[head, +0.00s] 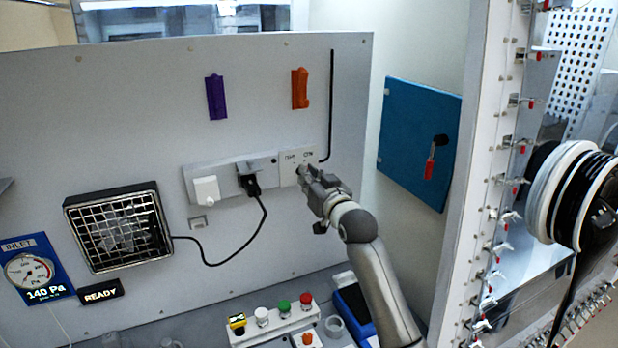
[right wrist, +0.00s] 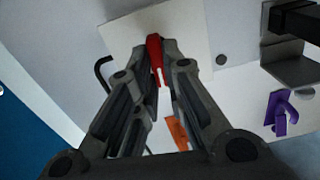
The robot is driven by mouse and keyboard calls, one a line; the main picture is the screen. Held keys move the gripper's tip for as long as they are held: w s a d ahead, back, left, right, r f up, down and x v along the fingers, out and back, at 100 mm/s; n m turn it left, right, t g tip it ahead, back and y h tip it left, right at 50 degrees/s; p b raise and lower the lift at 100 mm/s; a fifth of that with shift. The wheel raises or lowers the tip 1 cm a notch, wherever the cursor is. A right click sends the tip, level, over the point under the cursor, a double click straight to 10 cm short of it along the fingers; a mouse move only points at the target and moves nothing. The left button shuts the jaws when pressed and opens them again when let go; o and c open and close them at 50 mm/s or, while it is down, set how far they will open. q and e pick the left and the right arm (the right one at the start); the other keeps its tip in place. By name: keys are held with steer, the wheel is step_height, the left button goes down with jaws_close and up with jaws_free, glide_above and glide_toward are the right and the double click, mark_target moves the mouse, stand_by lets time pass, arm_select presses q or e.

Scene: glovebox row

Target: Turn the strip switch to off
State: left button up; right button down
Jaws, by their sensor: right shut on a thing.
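The white power strip (head: 222,180) is mounted on the back wall. The strip switch plate (head: 289,160) is at its right end, with small lettering that I cannot read surely. My right gripper (head: 306,174) is at this plate and hides the switch from the head. In the right wrist view, my right gripper (right wrist: 159,62) is shut on a red switch handle (right wrist: 154,47) that stands in front of the white plate (right wrist: 192,35). Which way the switch is set I cannot tell. My left gripper is not in view.
A black plug (head: 248,182) with a cord sits in the strip, left of the gripper. A purple hook (head: 216,97) and an orange hook (head: 300,88) are above. A button box (head: 275,325) and a blue item (head: 353,307) lie below. A blue panel (head: 420,140) is at right.

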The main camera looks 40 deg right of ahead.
steer(key=shift+n, duration=0.5)
steer(key=c, duration=1.5)
jaws_free()
steer(key=v, duration=1.2)
steer(key=shift+f, duration=0.15)
